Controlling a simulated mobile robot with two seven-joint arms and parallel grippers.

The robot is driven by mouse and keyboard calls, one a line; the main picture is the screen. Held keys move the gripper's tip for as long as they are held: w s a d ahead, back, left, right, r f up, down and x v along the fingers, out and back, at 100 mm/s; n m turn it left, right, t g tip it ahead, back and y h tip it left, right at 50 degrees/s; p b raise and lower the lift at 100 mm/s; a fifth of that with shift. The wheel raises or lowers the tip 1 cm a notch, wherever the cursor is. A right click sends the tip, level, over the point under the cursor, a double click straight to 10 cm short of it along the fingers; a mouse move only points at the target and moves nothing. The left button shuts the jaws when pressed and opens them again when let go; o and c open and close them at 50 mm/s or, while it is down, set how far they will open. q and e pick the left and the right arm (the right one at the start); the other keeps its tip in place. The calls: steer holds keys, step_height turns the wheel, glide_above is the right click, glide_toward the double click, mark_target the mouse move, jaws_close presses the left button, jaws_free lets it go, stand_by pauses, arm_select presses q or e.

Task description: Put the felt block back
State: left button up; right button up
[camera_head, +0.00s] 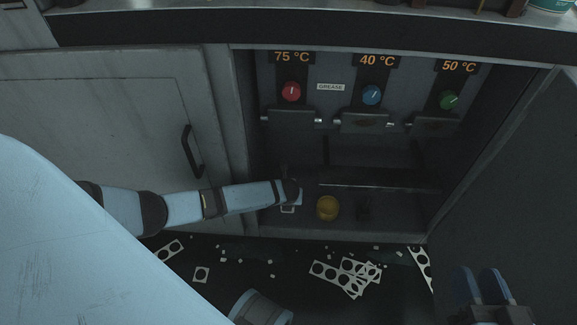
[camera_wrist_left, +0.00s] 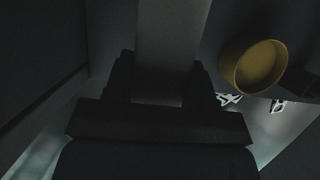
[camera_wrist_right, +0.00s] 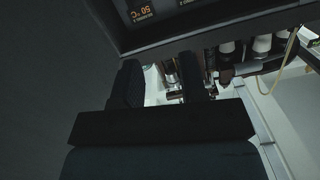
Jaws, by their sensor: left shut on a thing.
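My left gripper (camera_head: 291,192) reaches into the lower part of the open cabinet. In the left wrist view (camera_wrist_left: 160,95) it is shut on a long grey block, seemingly the felt block (camera_wrist_left: 172,45), which extends away from the fingers. In the head view the block is mostly hidden by the gripper and the dark. My right gripper (camera_head: 482,286) is at the lower right, its blue fingers apart. The right wrist view (camera_wrist_right: 160,85) also shows a gap between the fingers, with nothing held.
A yellow cup (camera_head: 327,208) stands on the cabinet floor right of my left gripper, beside a small dark item (camera_head: 364,208). Red (camera_head: 291,92), blue (camera_head: 372,95) and green (camera_head: 448,100) knobs are above. Punched scrap sheets (camera_head: 345,273) litter the floor. The left door (camera_head: 130,130) is shut.

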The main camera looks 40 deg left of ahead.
arm_select(q)
step_height(320, 180, down, 3)
steer(key=shift+f+b, duration=0.1)
steer(key=shift+b, duration=0.4)
step_height(320, 180, down, 3)
steer(key=shift+f+b, duration=0.1)
steer(key=shift+b, duration=1)
steer(key=shift+f, duration=0.1)
arm_select(e)
steer(key=w+n, duration=0.1)
steer(key=w+d+n+t, duration=0.1)
steer(key=shift+d+r+n+y, duration=0.2)
steer(key=shift+n+y, duration=0.1)
steer(key=shift+y, duration=0.1)
arm_select(q)
steer(key=shift+f, duration=0.1)
steer(key=o, duration=1.3)
steer(key=shift+c, duration=0.2)
